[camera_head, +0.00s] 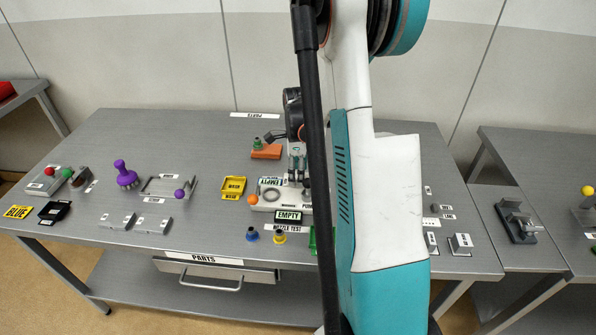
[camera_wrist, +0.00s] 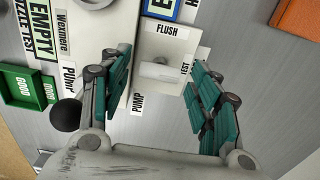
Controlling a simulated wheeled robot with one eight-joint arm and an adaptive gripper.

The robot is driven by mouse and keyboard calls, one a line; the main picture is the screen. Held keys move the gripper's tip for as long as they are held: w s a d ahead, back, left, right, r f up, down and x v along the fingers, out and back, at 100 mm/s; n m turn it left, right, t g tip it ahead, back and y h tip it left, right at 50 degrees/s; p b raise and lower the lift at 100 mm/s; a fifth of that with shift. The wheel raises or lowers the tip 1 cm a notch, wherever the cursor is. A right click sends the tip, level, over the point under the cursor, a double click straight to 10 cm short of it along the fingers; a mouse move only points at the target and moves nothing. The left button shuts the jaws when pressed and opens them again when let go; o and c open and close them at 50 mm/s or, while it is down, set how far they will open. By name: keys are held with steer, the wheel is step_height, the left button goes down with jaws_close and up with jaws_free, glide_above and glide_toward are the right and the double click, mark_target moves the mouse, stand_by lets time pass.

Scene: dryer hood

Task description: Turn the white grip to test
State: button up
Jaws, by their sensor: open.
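In the wrist view the white grip (camera_wrist: 157,70) sits on a white plate between my fingers, with a FLUSH label (camera_wrist: 167,29) above it and a partly covered TEST label (camera_wrist: 185,69) on its right. The exact angle of the grip is hard to tell. My gripper (camera_wrist: 160,80) is open, with one teal-padded finger on each side of the grip and a visible gap to it. In the head view my gripper (camera_head: 297,164) is over the white nozzle-test unit (camera_head: 264,204), and my arm hides the unit's right part.
A green GOOD tray (camera_wrist: 20,86) and a black ball (camera_wrist: 66,115) lie left in the wrist view. An orange block (camera_head: 266,151) stands behind the unit. A yellow tray (camera_head: 233,187) is left of it. Blue and yellow nozzles (camera_head: 279,238) stand in front.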

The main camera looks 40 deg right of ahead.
step_height(320, 180, up, 12)
stand_by(0.5)
stand_by(0.4)
